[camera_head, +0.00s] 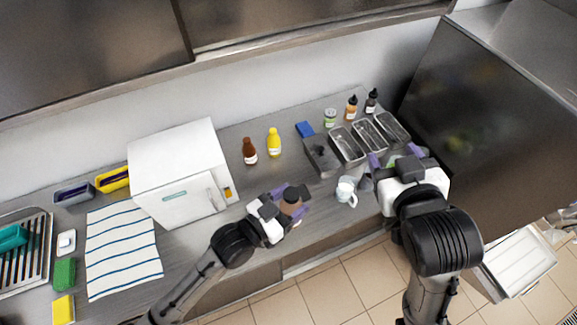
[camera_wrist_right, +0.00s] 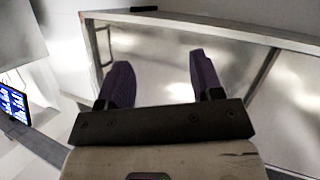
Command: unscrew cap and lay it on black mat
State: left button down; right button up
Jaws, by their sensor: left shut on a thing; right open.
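My left gripper (camera_head: 288,208) is shut on a small brownish jar (camera_head: 291,209) with a dark cap (camera_head: 291,193), near the counter's front edge. The cap is on top of the jar. My right gripper (camera_head: 395,157) is open near the metal pans, well to the right of the jar. In the right wrist view its two purple fingers (camera_wrist_right: 161,82) are apart, with nothing between them. A small dark grey patch (camera_head: 366,184) lies beside the white mug; I cannot tell whether it is the black mat.
A white mug (camera_head: 346,190) stands between the grippers. Metal pans (camera_head: 347,144), a yellow bottle (camera_head: 274,143) and a brown bottle (camera_head: 249,151) stand behind. A white machine (camera_head: 180,172) and striped towel (camera_head: 122,250) are at left. A large steel panel (camera_head: 490,120) rises at right.

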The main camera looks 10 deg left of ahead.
jog(key=w+a+r+n+y, duration=0.25)
jog(key=a+r+n, duration=0.25)
jog(key=a+r, duration=0.5)
jog(key=m+g+h, duration=0.5)
jog(key=m+g, duration=0.5)
jog(key=g, duration=0.4)
send_over(289, 193)
jog(key=f, duration=1.5)
jog(key=shift+w+a+f, duration=0.1)
jog(key=shift+a+f, duration=0.1)
jog(key=shift+f, duration=0.05)
jog(key=shift+d+f+m+h, duration=0.15)
jog(key=shift+m+h, duration=0.1)
jog(key=shift+m, duration=0.95)
jog(key=shift+f, duration=3.85)
